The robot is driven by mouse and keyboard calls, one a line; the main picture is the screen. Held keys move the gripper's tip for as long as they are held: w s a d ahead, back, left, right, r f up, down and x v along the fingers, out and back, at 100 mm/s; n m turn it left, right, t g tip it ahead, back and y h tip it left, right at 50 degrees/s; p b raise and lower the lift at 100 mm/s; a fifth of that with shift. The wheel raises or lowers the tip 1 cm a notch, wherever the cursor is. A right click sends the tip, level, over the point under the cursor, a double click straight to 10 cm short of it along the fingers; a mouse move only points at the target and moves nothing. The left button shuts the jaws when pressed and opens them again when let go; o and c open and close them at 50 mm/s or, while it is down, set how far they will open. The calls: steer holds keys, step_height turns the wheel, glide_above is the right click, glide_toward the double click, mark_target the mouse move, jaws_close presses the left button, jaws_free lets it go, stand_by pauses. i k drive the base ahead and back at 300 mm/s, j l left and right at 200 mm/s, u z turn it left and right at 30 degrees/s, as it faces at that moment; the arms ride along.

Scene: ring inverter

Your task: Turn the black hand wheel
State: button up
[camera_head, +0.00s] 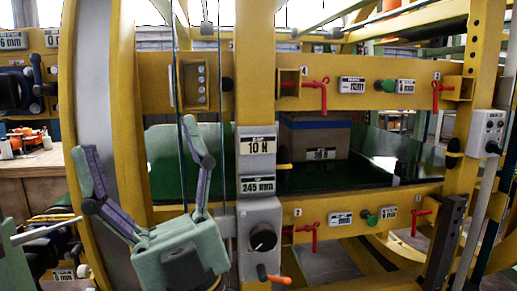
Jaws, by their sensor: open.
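A round black knob (263,238) sits on the front of a grey box (262,212) low on the yellow post; it is the clearest black wheel-like part. A black crank arm with an orange grip (275,276) is just below it. I cannot tell for sure which of these the hand wheel is.
A yellow frame surrounds a dark green bed (340,176) bearing a box (314,138). Red handles (318,88) and green knobs (388,86) stick out of its beams. A curved yellow and grey ring (92,60) stands behind my gripper. Thin vertical rods pass close by the fingers.

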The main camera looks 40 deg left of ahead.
mark_target(263, 237)
steer(key=k+u, duration=0.1)
steer(key=k, duration=1)
steer(key=k+u, duration=0.15)
steer(key=u, duration=1.2)
steer(key=l+u, duration=0.2)
steer(key=l, duration=0.85)
steer(key=i+l, duration=0.25)
steer(key=i, duration=0.2)
